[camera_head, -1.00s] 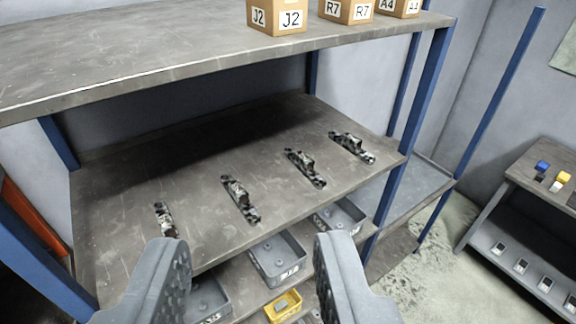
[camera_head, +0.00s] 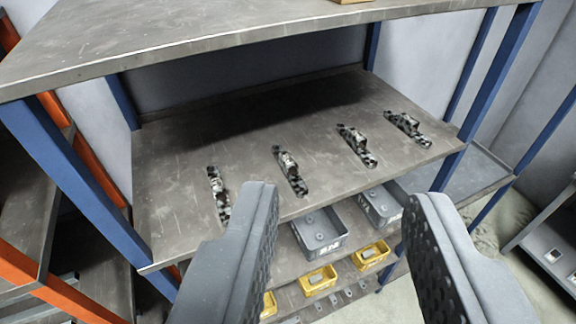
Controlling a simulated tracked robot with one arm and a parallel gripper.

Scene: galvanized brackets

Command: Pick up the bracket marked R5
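Several galvanized brackets lie in a spaced row on the middle shelf (camera_head: 190,150). From left to right they are the first bracket (camera_head: 219,196), the second bracket (camera_head: 290,170), the third bracket (camera_head: 356,146) and the rightmost bracket (camera_head: 407,129). Their markings are too small to read, so I cannot tell which is R5. My gripper (camera_head: 338,205) is open and empty, its two fingers wide apart in front of the shelf's front edge. The fingers touch no bracket.
An upper shelf board (camera_head: 200,40) overhangs the brackets. Blue posts (camera_head: 75,180) and (camera_head: 485,95) frame the rack. Below are grey bins (camera_head: 319,232) and yellow bins (camera_head: 318,280). An orange-framed rack (camera_head: 75,295) stands at left. The shelf around the brackets is clear.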

